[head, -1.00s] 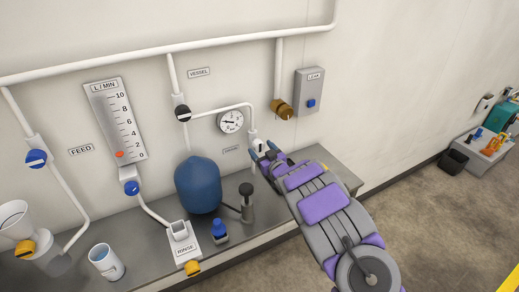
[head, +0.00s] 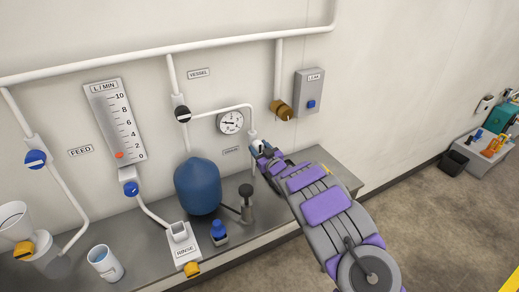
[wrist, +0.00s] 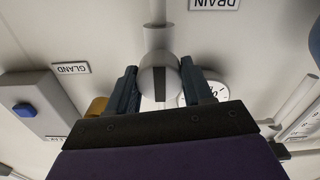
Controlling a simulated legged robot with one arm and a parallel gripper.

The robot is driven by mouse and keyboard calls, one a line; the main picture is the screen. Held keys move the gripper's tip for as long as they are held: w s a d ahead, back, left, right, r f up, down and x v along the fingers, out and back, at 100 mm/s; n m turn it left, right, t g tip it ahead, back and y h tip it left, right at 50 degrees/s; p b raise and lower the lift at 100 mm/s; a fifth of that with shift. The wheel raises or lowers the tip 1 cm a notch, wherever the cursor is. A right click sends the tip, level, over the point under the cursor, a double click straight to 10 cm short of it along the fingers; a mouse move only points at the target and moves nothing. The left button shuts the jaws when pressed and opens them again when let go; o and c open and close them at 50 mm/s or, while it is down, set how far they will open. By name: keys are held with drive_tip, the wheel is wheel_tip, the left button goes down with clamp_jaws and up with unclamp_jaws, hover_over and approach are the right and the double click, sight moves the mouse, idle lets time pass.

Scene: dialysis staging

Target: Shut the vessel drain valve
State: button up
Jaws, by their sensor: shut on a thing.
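The drain valve (head: 253,136) is a white fitting on the vertical pipe right of the gauge; my gripper largely hides its knob in the head view. In the wrist view the round pale knob (wrist: 153,84) has a dark stripe that runs up and down, in line with the pipe behind it. The DRAIN label (wrist: 214,3) appears upside down there. My gripper (head: 261,148) is at the valve, with its two dark fingers (wrist: 160,88) on either side of the knob, shut on it.
The blue vessel (head: 198,186) stands on the grey bench (head: 130,220), left of my arm. The pressure gauge (head: 231,122) is close left of the valve. A brown gland (head: 281,109) and a grey LEAK box (head: 309,92) are on the wall to the right.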

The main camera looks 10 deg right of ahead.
drive_tip(key=c, duration=0.4)
